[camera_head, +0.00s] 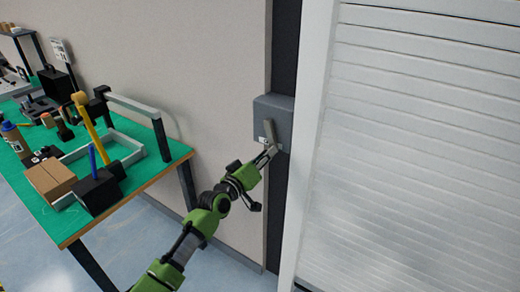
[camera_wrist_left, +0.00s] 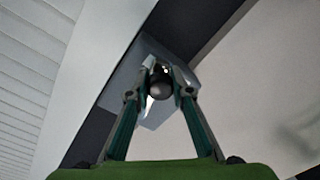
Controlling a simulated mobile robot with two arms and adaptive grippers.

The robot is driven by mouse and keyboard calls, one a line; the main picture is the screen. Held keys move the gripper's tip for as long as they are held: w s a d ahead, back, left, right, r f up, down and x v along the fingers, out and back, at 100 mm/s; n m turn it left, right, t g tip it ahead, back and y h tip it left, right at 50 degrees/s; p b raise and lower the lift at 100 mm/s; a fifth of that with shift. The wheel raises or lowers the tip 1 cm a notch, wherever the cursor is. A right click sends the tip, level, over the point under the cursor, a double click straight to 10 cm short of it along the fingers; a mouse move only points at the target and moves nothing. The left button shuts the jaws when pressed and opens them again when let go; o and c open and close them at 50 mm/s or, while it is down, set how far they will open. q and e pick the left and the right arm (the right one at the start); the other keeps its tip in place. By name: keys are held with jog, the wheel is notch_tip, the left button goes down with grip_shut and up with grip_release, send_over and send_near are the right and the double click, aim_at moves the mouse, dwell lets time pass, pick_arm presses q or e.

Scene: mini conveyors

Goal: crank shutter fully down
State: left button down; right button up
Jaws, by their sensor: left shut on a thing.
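The white slatted shutter (camera_head: 420,150) fills the right side of the head view; its slats reach the picture's lower edge and its bottom end is out of view. A grey crank box (camera_head: 282,104) is mounted on the dark post left of the shutter frame. A short crank arm (camera_head: 269,130) stands on the front of the box. My left gripper (camera_head: 268,151) is at the lower end of the crank arm. In the left wrist view, the gripper (camera_wrist_left: 160,92) is shut on the dark round crank knob (camera_wrist_left: 160,86). My right gripper is not in view.
A green workbench (camera_head: 60,225) stands at the left with a cardboard box (camera_head: 50,179), a grey tray frame (camera_head: 130,146), bottles and tools. A beige wall (camera_head: 180,60) runs behind my left arm. The floor (camera_head: 150,245) between bench and wall looks clear.

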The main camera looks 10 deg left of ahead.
pick_arm(q)
jog(key=shift+s+d+r+n+p, duration=0.35)
jog(key=shift+d+n+p, duration=0.3)
jog(key=shift+n, duration=0.4)
jog(key=shift+s+d+r+n+p, duration=0.1)
jog(key=shift+d+r+n+p, duration=0.45)
jog(key=shift+n, duration=0.45)
jog(key=shift+s+d+r+n+p, duration=0.3)
jog(key=shift+d+n+p, duration=0.45)
jog(key=shift+n, duration=0.3)
jog(key=c, duration=1.8)
grip_release()
jog(key=v, duration=1.2)
jog(key=shift+a+r, duration=0.1)
